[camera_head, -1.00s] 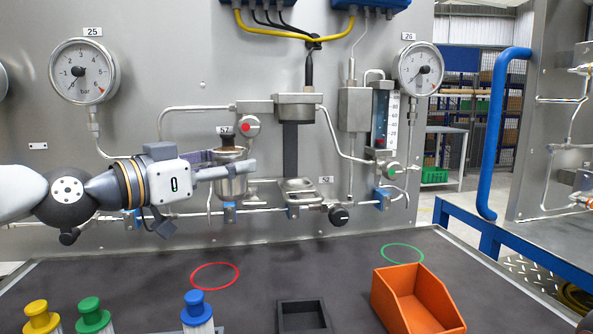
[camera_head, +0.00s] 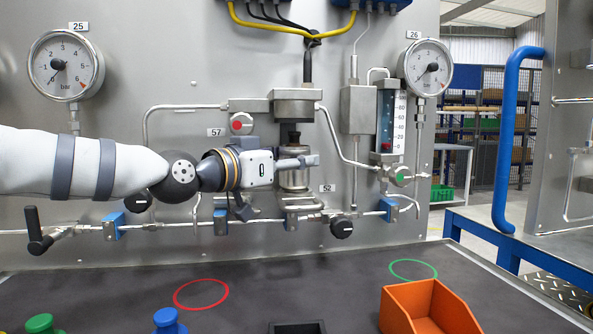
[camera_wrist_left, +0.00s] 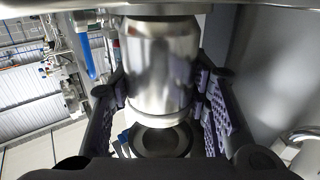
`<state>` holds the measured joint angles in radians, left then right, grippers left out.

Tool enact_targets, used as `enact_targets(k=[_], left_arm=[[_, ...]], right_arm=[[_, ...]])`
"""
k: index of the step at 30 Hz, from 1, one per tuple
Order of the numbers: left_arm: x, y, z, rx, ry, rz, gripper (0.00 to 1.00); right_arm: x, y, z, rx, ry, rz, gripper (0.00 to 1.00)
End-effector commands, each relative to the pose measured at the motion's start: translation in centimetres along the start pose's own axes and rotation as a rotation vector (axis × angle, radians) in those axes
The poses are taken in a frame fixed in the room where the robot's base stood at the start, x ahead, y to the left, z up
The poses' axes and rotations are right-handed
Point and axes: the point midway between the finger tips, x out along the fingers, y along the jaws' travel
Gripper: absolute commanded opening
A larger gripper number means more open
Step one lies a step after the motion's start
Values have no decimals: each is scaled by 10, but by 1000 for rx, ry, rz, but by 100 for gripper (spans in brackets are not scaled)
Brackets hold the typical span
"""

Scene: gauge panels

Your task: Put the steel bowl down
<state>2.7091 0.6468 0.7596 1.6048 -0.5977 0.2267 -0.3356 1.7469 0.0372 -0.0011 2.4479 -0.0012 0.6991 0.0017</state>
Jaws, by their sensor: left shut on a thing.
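The steel bowl (camera_head: 293,179) is a shiny upright cylinder with a dark piece (camera_head: 290,134) standing out of its top. My left gripper (camera_head: 297,162) comes in from the left and is shut around the bowl's side. It holds the bowl below the grey block (camera_head: 296,103) on the panel and above a small steel shelf (camera_head: 301,204). In the left wrist view the bowl (camera_wrist_left: 160,65) sits between two purple-padded fingers, with a dark round part (camera_wrist_left: 160,140) at its rim. I cannot tell whether its base touches the shelf. My right gripper is not in view.
Pipes, a black valve knob (camera_head: 341,228) and a flow tube (camera_head: 389,120) surround the bowl. On the dark bench are a red ring (camera_head: 201,294), a green ring (camera_head: 413,270), an orange bin (camera_head: 428,306), a dark square tray (camera_head: 297,327) and coloured knobs. The bench middle is clear.

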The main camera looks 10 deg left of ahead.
Motion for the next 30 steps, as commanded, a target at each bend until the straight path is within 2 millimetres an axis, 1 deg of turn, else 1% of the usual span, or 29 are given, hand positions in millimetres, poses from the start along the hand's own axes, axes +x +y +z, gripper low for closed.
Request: enact_targets(k=[1, 7, 12, 13, 15, 23, 26, 29, 30], left_arm=[[3, -1, 6, -2, -1, -1, 8], [2, 0, 1, 1, 5, -1, 8], [2, 0, 4, 1, 4, -1, 8], [2, 0, 5, 1, 2, -1, 48], [2, 0, 5, 1, 3, -1, 63], [2, 0, 5, 1, 3, -1, 63], [3, -1, 9, 0, 0, -1, 63], [-13, -1, 4, 2, 3, -1, 63], [-22, 0, 3, 1, 5, -1, 63]], right_arm=[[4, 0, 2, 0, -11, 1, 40], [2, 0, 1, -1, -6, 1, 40], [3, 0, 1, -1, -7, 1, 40], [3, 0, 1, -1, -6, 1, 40], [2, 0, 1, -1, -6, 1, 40], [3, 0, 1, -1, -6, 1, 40], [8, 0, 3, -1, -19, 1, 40], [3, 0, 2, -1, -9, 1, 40], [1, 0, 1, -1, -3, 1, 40]])
